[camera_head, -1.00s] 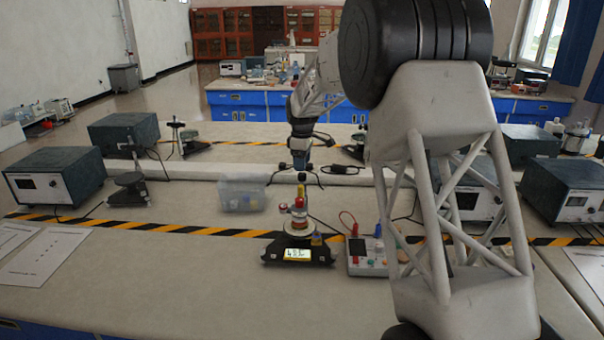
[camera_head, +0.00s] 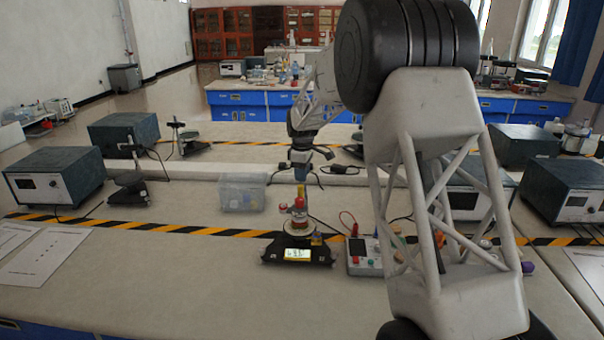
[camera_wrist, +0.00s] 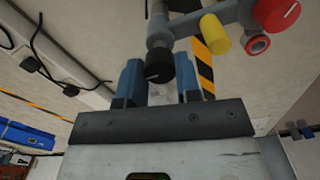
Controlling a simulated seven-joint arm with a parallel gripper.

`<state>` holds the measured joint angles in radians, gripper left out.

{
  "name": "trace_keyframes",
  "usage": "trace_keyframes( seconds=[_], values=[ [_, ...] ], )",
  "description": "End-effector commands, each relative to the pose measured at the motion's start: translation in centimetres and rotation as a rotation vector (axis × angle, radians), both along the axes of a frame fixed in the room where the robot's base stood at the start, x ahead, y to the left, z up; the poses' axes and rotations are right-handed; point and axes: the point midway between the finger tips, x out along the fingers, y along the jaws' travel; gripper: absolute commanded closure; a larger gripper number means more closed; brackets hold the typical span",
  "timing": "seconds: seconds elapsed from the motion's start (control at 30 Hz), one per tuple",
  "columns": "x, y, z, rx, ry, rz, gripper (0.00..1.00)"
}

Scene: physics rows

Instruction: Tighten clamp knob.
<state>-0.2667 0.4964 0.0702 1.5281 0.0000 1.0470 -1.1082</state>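The clamp knob (camera_wrist: 159,66) is a small black cap on a grey metal clamp (camera_wrist: 160,28) in the wrist view. It appears between the two blue fingers of my gripper (camera_wrist: 159,75). The fingers stand apart, one on each side, and I cannot tell whether they touch it. A yellow cylinder (camera_wrist: 215,34) and red knobs (camera_wrist: 276,12) sit to the right on the same clamp assembly. In the head view my gripper (camera_head: 301,173) is just above the red-and-yellow assembly (camera_head: 299,205), which stands on a black base with a lit display (camera_head: 297,254). The black knob is too small to make out there.
A clear plastic box (camera_head: 242,192) stands left of the stand. A control box with knobs and a red lead (camera_head: 365,255) is close on the right, partly behind my arm. Striped tape (camera_head: 185,229) crosses the bench. The front left of the bench holds paper sheets (camera_head: 40,254).

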Motion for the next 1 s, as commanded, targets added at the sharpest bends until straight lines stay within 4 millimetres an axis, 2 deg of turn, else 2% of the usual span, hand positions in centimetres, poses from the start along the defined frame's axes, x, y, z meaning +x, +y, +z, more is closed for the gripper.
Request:
trace_keyframes(
  seconds=[0.03, 0.1, 0.57, 1.0],
  values=[
    [-0.01, 0.00, 0.01, 0.000, 0.000, 0.000, 0.81],
    [0.00, 0.00, 0.01, 0.000, 0.000, 0.000, 0.92],
    [-0.01, 0.01, 0.06, 0.000, 0.000, -0.073, 0.92],
    [0.00, 0.01, 0.11, 0.001, -0.001, -0.392, 0.92]
  ],
)
